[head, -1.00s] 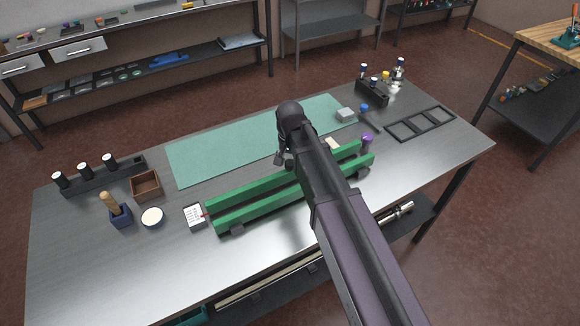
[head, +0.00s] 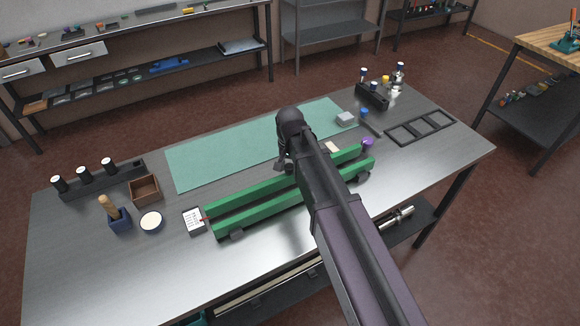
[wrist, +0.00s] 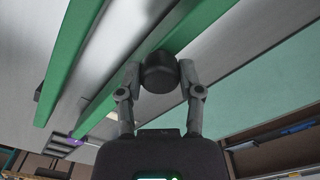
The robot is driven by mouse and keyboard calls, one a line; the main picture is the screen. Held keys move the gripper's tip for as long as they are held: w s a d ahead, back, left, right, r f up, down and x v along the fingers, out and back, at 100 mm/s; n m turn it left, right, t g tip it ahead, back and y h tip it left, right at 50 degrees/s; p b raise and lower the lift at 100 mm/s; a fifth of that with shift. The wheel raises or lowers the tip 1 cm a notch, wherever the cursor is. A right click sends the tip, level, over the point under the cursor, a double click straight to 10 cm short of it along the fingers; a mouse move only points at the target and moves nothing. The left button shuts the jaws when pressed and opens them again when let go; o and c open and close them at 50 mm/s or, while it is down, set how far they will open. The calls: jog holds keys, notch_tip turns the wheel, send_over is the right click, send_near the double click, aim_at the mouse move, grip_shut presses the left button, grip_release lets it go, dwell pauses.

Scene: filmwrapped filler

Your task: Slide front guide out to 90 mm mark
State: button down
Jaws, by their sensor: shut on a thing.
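Two long green rails (head: 255,190) and (head: 270,206) lie side by side on the grey workbench, with a gap between them. A purple knob (head: 367,143) is at their right end. In the wrist view my gripper (wrist: 160,72) is shut on a black round knob (wrist: 159,74), one fingertip on each side. The knob sits against the mat-side face of the green rail (wrist: 150,62) nearer the teal mat; the other rail (wrist: 72,50) is farther left. No scale marks are readable.
The teal mat (head: 215,155) lies behind the rails. A white notepad (head: 194,221), a shallow round dish (head: 151,221) and a brown box (head: 145,189) stand to the left. A black frame (head: 420,128) lies at the right. The bench front is clear.

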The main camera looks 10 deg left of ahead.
jog(key=shift+w+a, duration=0.65)
jog(key=shift+w, duration=0.25)
jog(key=shift+w+a, duration=0.65)
jog(key=shift+w, duration=0.25)
jog(key=shift+c, duration=1.3)
grip_release()
jog(key=shift+a, duration=0.1)
jog(key=shift+s+d, duration=0.15)
jog(key=shift+d, duration=0.05)
